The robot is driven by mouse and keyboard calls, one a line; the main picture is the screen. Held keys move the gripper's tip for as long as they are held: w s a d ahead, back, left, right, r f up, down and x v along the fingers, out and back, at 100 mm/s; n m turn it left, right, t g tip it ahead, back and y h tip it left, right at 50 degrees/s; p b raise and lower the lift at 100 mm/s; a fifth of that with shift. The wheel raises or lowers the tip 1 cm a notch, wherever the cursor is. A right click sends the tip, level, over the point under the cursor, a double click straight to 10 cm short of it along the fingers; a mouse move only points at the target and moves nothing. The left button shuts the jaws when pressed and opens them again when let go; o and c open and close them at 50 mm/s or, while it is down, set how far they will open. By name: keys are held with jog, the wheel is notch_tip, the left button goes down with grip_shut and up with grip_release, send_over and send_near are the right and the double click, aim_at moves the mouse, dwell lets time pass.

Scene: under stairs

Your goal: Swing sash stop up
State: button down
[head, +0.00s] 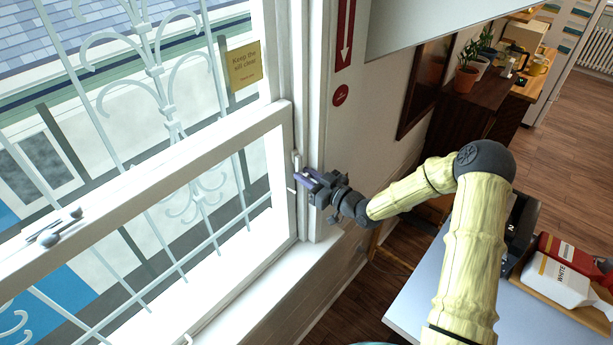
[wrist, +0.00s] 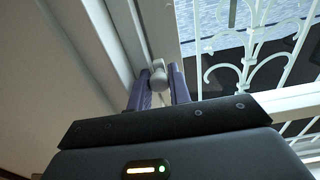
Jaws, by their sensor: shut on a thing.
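The sash stop (wrist: 160,76) is a small pale grey piece with a rounded end, on the side frame of the window. In the wrist view it stands between the two purple fingers of my gripper (wrist: 163,88). In the head view my gripper (head: 305,180) reaches the window frame from the right, and its fingers are shut on the stop. A small part of the stop (head: 296,159) shows just above the fingers there. The fingers hide the rest, so its exact angle is hard to tell. The window sash (head: 190,152) has a white rail just left of the stop.
A grey sash latch (head: 57,228) sits on the sash rail. White scrolled bars (head: 170,90) stand outside the glass.

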jog(key=shift+s+a+m, duration=0.1)
jog(key=shift+m, duration=0.2)
jog(key=s+a+r+m, duration=0.1)
jog(key=r+m, duration=0.1)
jog(key=m, duration=0.6)
jog(key=s+a+r+m+b, duration=0.1)
jog(key=s+r+m, duration=0.1)
jog(key=m, duration=0.7)
jog(key=shift+s+a+r, duration=0.25)
jog(key=shift+a+r, duration=0.1)
jog(key=shift+r, duration=0.1)
jog(key=shift+m, duration=0.3)
jog(key=c, duration=1.6)
grip_release()
jog(key=shift+c, duration=0.2)
jog(key=shift+s+d, duration=0.1)
